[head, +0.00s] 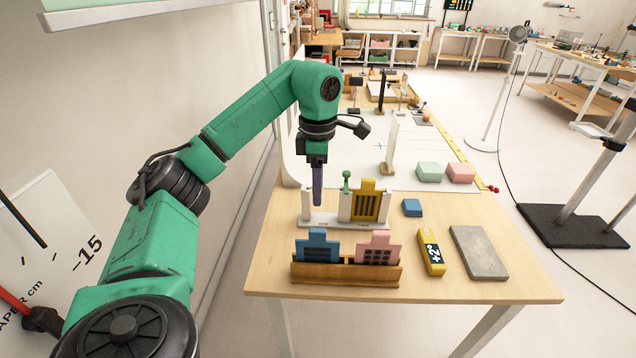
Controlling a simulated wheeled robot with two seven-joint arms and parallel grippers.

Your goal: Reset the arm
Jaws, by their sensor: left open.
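My left arm (152,235) is green with black joints and reaches in from the lower left over the wooden table (460,287). Its gripper (318,192) points down above the white stand, left of the yellow slotted block (369,203). The fingers look dark and narrow from this side. The gripper is open, and I see nothing held in it. My right gripper is not in view.
A wooden rack (345,274) holds a blue block (317,248) and a pink block (380,250). A yellow +2° block (431,252), a grey slab (479,252) and a small blue block (411,208) lie to the right. Green and pink blocks sit farther back.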

